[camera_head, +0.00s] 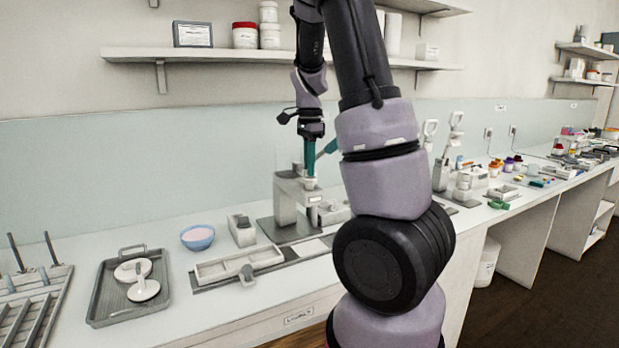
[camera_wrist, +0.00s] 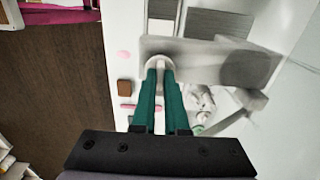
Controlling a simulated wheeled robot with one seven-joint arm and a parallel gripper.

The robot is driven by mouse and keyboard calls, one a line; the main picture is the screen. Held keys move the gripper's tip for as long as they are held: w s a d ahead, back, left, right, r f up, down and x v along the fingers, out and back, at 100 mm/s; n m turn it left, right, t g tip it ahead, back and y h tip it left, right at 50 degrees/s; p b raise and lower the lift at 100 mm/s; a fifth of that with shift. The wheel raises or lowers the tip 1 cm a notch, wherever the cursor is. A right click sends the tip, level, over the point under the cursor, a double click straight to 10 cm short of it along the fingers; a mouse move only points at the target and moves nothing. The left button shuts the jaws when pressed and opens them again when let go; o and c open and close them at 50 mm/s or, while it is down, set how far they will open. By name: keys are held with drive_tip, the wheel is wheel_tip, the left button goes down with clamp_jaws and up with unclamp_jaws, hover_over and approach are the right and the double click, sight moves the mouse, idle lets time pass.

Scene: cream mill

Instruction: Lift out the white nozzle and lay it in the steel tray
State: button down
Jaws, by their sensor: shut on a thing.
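My gripper (camera_head: 310,178) points down at the top of the pale bench machine (camera_head: 287,197). In the wrist view its teal fingers (camera_wrist: 159,70) are close together on a whitish round piece (camera_wrist: 158,61) set at the machine's arm (camera_wrist: 195,50). This piece appears to be the white nozzle; the fingers hide much of it. I cannot tell whether it is still seated. The grey steel tray (camera_head: 99,306) lies on the bench at the left, with two white round parts (camera_head: 133,270) in it.
A blue bowl (camera_head: 198,245) with pale pink contents and a long pale tray (camera_head: 222,268) stand between machine and steel tray. A slotted rack (camera_head: 35,305) is at far left. A shelf (camera_head: 190,53) hangs above. More small tools crowd the bench at right.

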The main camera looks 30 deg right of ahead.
wheel_tip(320, 180, up, 14)
idle(0.9)
drive_tip(key=shift+r, duration=0.1)
idle(0.3)
